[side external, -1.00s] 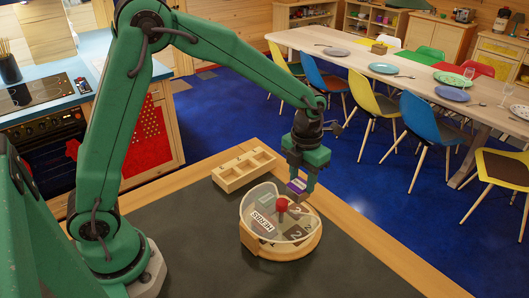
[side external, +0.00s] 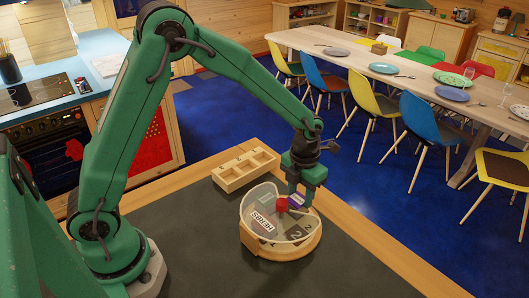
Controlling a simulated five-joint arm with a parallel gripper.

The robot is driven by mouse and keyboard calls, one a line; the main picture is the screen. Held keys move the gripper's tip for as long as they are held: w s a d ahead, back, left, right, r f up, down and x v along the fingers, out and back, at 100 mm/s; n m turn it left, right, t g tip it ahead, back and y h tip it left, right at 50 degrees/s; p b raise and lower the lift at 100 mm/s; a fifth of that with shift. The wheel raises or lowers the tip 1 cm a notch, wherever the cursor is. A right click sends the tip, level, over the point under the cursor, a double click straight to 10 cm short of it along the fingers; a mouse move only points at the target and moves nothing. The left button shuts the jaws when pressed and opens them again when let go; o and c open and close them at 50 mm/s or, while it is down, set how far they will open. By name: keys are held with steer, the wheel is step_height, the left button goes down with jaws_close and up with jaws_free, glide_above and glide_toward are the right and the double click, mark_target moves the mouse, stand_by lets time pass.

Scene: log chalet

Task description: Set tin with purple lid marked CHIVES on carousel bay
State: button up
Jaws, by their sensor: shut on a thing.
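The carousel (side external: 292,250) is a round wooden turntable on the dark worktop. It has a clear curved guard, a red centre knob (side external: 282,204), a HERBS label and numbered bays, one showing a 2. My gripper (side external: 298,197) points down over the carousel's back right part and is shut on the tin with the purple lid (side external: 297,200). The tin is just right of the knob, low over the bays. Its lid writing is too small to read. The guard and knob partly cover its lower part, so I cannot tell whether it touches the carousel.
A wooden tray (side external: 231,186) with open compartments stands behind and left of the carousel, near the worktop's back edge. The dark worktop (side external: 200,262) is clear in front and to the left. A dining table with chairs stands beyond, across the blue floor.

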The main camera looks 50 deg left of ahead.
mark_target(300, 197)
steer(key=shift+f, duration=0.1)
steer(key=o, duration=1)
step_height(300, 197, up, 12)
steer(key=shift+r, duration=0.15)
stand_by(0.5)
